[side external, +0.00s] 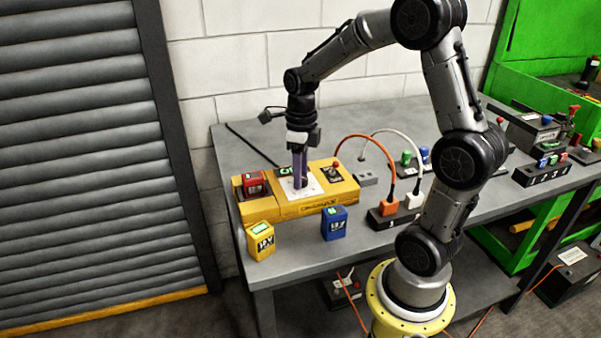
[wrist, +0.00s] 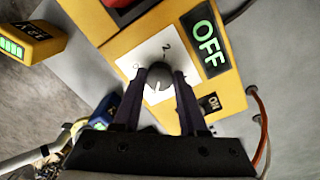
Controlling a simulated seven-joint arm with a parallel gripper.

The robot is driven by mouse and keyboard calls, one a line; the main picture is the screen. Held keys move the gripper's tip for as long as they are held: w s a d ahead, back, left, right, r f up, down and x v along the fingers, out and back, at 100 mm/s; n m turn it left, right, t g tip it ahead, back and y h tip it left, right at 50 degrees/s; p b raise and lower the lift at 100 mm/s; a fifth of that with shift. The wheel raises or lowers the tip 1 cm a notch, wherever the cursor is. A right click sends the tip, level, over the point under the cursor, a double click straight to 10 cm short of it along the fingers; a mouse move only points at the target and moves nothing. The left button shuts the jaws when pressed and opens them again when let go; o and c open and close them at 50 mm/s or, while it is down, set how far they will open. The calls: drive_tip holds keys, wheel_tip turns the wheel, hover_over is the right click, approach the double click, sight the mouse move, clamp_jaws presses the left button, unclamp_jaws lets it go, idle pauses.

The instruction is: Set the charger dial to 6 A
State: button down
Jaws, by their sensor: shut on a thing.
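The yellow charger (side external: 325,205) stands on the grey bench and also shows in the wrist view (wrist: 120,48). Its round grey dial (wrist: 159,78) sits on a white scale plate (wrist: 146,52); a "2" is readable on the plate, and the other marks are partly hidden. My gripper (wrist: 158,88) is shut on the dial, one finger on each side. In the side view my gripper (side external: 299,182) points straight down onto the plate and hides the dial. A green display reading "OFF" (wrist: 206,42) is beside the plate. I cannot tell which value the dial points to.
A red battery (side external: 254,184) sits in the charger's left end. A yellow battery (side external: 260,241) and a blue battery (side external: 334,223) stand in front. A red-tipped lever (side external: 335,168) is on the charger's right. A power strip (side external: 395,211) with orange and white plugs lies further right.

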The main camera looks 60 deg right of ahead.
drive_tip(key=shift+c, duration=2.2)
unclamp_jaws()
wheel_tip(320, 180, up, 14)
drive_tip(key=shift+d, duration=0.2)
drive_tip(key=shift+w, duration=0.1)
